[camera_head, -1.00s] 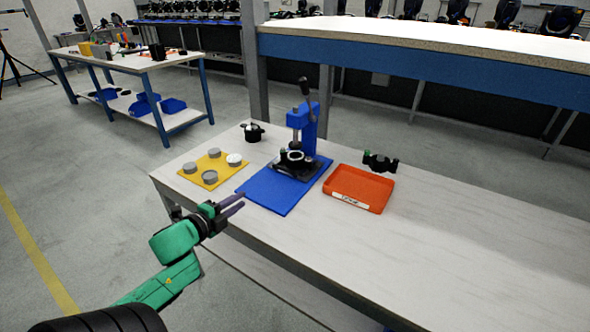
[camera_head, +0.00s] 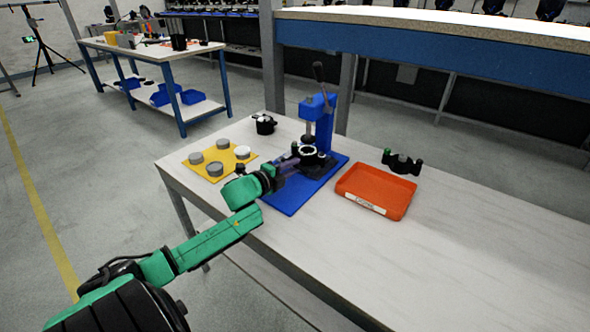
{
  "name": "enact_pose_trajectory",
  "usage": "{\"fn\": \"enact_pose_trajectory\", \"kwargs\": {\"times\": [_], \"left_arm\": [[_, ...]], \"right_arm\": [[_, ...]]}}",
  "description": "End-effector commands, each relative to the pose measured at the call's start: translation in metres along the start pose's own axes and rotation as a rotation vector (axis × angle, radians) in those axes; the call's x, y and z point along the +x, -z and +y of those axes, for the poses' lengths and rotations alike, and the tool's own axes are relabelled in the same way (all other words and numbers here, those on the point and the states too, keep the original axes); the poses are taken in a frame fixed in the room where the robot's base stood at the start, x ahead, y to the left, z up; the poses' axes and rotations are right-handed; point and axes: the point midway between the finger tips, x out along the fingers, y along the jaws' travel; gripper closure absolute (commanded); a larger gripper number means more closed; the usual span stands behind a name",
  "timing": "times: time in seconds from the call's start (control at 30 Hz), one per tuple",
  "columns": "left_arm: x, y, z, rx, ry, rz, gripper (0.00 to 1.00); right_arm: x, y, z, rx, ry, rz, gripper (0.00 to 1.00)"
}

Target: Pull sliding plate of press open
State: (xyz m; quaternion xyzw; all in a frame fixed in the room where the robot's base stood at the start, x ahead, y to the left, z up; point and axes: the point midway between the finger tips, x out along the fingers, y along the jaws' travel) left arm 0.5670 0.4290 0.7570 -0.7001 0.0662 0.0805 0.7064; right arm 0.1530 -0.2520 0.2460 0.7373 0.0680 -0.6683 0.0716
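The blue press (camera_head: 318,122) with a black lever stands on a blue base plate (camera_head: 289,200) on the white bench. Its dark sliding plate with a black ring-shaped holder (camera_head: 309,154) sits under the ram. My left gripper (camera_head: 290,165) reaches over the blue base from the left, with its purple-grey fingers at the near left edge of the sliding plate. The fingers overlap the dark plate in the picture, so I cannot tell whether they touch it or how far apart they are. My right gripper is not in view.
A yellow mat (camera_head: 219,160) with several grey round parts lies left of the press. An orange tray (camera_head: 376,192) stands to its right. A small black pot (camera_head: 264,123) and a black part (camera_head: 402,162) are also on the bench. The front right of the bench is clear.

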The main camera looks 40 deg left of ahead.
Motion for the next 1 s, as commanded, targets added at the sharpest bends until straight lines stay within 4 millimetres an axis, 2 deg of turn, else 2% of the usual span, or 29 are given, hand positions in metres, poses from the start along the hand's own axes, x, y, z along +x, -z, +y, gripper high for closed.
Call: {"fn": "enact_pose_trajectory", "kwargs": {"times": [0.13,0.4,0.5,1.0], "left_arm": [[0.0132,-0.0002,-0.0007,0.0,0.001,0.0,0.74],[0.0151,-0.0001,-0.0008,0.001,0.0,0.0,0.74],[0.015,0.0,-0.0008,0.001,0.0,0.0,1.0],[0.0149,0.0003,-0.0005,0.0,0.0,0.0,1.0]], "right_arm": [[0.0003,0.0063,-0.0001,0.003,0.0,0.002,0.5],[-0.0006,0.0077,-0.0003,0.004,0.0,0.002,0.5],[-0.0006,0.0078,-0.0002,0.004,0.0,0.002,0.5],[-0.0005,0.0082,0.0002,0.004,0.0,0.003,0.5]]}}
